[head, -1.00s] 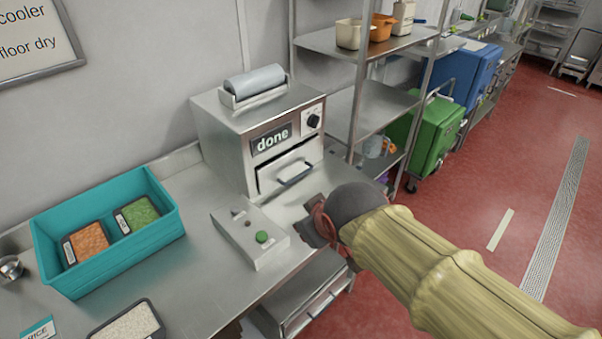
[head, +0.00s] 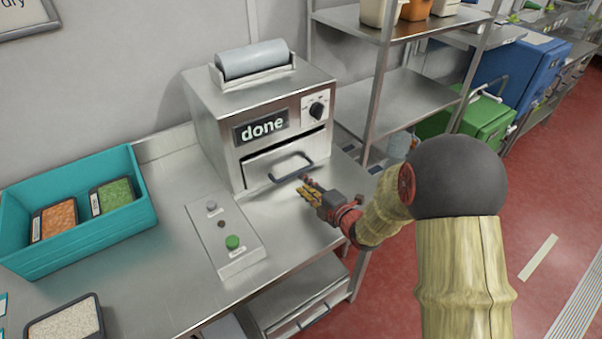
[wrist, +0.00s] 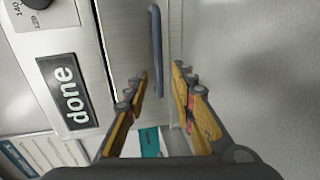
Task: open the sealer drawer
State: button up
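The steel sealer (head: 262,115) stands on the counter against the wall, with a display reading "done". Its drawer (head: 270,163) is in the lower front, with a dark gap along its top edge and a grey-blue bar handle (head: 291,167). My gripper (head: 305,188) is just in front of the drawer, at the handle's right end. In the wrist view my gripper (wrist: 163,82) is open, its two yellow-and-dark fingers apart. The handle (wrist: 157,50) lies ahead, its near end between the fingertips; contact cannot be told.
A control box with a green button (head: 232,242) sits on the counter left of my gripper. A teal bin (head: 75,250) with food trays is at left. A steel shelf rack (head: 385,110) stands right of the sealer.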

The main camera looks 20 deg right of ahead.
aim_at(292, 175)
jog(key=b+x, duration=0.1)
jog(key=x, duration=0.6)
jog(key=shift+w+a+b, duration=0.15)
jog(key=shift+w+b, duration=0.2)
jog(key=c, duration=0.3)
grip_shut()
dwell(0.3)
